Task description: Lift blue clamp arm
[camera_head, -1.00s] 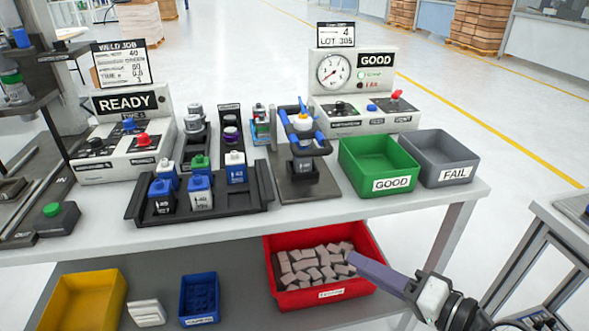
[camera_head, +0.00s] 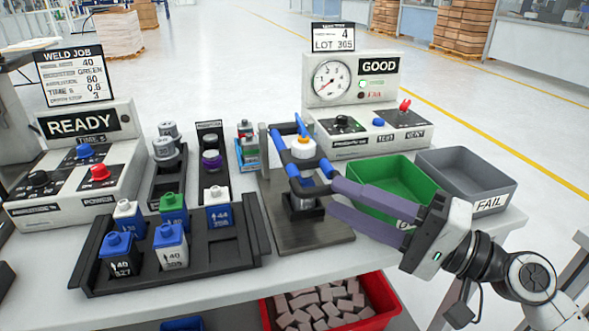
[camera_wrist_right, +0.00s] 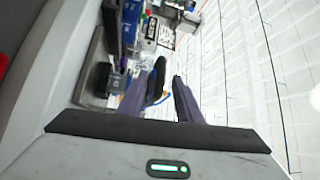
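The blue clamp arm (camera_head: 296,169) sits on a clamp fixture on a dark metal plate (camera_head: 318,236) at the middle of the bench. Its blue and dark bars run around a white container with an orange tip (camera_head: 301,143). My right gripper (camera_head: 332,190) comes in from the right, its two purple fingers apart and their tips at the right end of the clamp arm. The wrist view shows the fingers (camera_wrist_right: 157,92) spread, with a dark bar and a bit of blue between them. I cannot tell whether they touch it. My left gripper is out of view.
A black tray (camera_head: 234,262) with several small containers lies left of the fixture. The green bin (camera_head: 398,172) and grey FAIL bin (camera_head: 468,168) stand right, close to my right arm. A gauge box (camera_head: 352,92) is behind; a red bin (camera_head: 378,320) is below.

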